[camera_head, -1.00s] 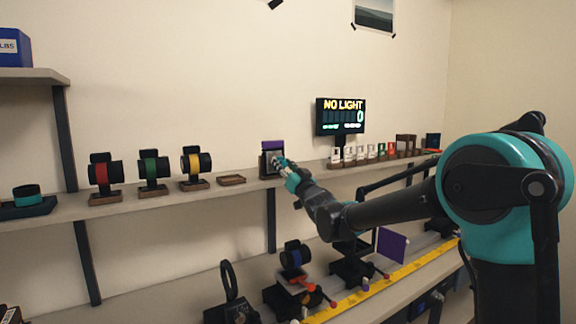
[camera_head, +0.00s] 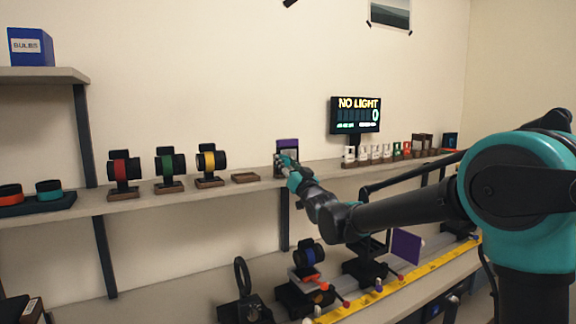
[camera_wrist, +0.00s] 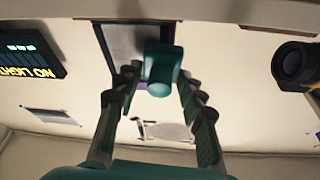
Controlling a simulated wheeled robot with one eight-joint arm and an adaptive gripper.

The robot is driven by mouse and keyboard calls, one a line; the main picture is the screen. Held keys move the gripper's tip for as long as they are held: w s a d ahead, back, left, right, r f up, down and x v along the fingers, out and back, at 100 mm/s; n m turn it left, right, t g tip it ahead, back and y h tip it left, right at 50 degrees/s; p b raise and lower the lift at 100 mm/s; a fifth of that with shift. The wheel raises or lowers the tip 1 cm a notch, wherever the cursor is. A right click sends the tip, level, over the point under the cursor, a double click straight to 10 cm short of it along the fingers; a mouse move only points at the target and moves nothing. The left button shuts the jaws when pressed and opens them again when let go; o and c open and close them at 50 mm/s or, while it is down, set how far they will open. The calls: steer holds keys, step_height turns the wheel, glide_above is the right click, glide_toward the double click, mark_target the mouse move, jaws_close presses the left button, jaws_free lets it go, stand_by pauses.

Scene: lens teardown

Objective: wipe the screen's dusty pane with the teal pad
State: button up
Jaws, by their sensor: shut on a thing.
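The teal pad (camera_wrist: 160,68) is a small block held between the fingers of my gripper (camera_wrist: 158,82), which is shut on it. In the wrist view the pad is in front of a grey pane (camera_wrist: 122,40) in a dark frame and hides part of it. I cannot tell whether pad and pane touch. In the head view the framed screen (camera_head: 287,144), with a purple top, stands on the shelf, and my gripper (camera_head: 287,163) is in front of its face and hides its lower part.
An empty wooden stand (camera_head: 245,177) and a yellow-banded lens (camera_head: 211,161) are left of the screen. A display (camera_head: 355,115) reading NO LIGHT and several small cards are to the right. Below, a bench carries a purple panel (camera_head: 406,246) and a yellow rule (camera_head: 385,290).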

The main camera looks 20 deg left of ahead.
steer(key=shift+w+r, duration=0.2)
steer(key=shift+r, duration=0.05)
steer(key=shift+w+d, duration=2.3)
steer(key=shift+w, duration=0.25)
steer(key=shift+s+a, duration=0.55)
steer(key=shift+s, duration=0.2)
steer(key=shift+s+a, duration=0.55)
steer(key=shift+s, duration=0.15)
steer(key=shift+s+a, duration=1.2)
steer(key=shift+s, duration=0.05)
steer(key=shift+s+d+r, duration=0.1)
steer(key=shift+s+d, duration=0.85)
steer(key=shift+d, duration=0.2)
steer(key=shift+s+d+r, duration=0.1)
steer(key=shift+s+d, duration=0.85)
steer(key=shift+d, duration=0.15)
